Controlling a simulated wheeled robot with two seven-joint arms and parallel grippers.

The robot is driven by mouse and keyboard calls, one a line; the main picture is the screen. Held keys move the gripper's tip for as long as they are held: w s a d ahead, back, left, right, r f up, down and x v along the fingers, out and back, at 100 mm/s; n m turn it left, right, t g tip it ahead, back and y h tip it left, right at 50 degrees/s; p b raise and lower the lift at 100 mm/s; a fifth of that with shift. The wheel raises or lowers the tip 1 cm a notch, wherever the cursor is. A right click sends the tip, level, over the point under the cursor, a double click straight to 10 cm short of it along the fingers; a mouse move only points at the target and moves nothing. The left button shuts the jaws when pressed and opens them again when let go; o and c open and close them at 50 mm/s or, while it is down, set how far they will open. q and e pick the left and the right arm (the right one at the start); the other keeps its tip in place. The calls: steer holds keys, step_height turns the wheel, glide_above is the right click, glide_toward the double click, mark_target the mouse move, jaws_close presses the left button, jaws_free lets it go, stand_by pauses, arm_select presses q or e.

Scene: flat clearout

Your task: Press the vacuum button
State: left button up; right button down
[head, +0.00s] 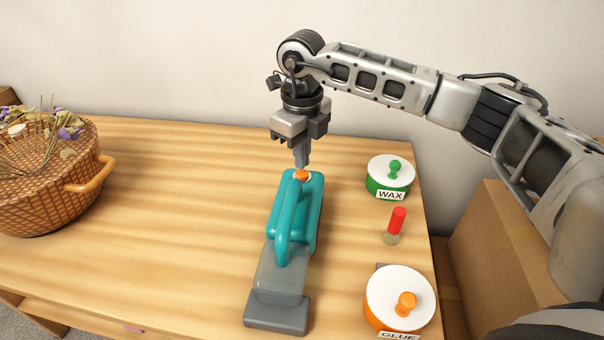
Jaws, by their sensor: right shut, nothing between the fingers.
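A teal handheld vacuum (309,222) with a grey nozzle lies on the wooden table, its nozzle toward the near edge. The orange button (301,175) sits on the top at its far end. My right gripper (302,164) is shut and empty, pointing down right over the button. The fingertips look very close to it; I cannot tell whether they touch. My left gripper is not in view.
A white-lidded green WAX tin (378,187), a red-handled brush (396,222) and an orange GLUE tin (372,304) stand right of the vacuum. A wicker basket (40,205) is at the left. The table (170,220) between basket and vacuum is clear. A cardboard box (505,265) stands beyond the right edge.

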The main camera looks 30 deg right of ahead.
mark_target(302, 173)
steer(key=shift+f+b, duration=0.7)
steer(key=shift+f, duration=0.35)
stand_by(0.6)
steer(key=shift+r, duration=0.15)
step_height(302, 173, up, 8)
steer(key=p, duration=0.5)
steer(key=shift+p, duration=0.35)
stand_by(0.4)
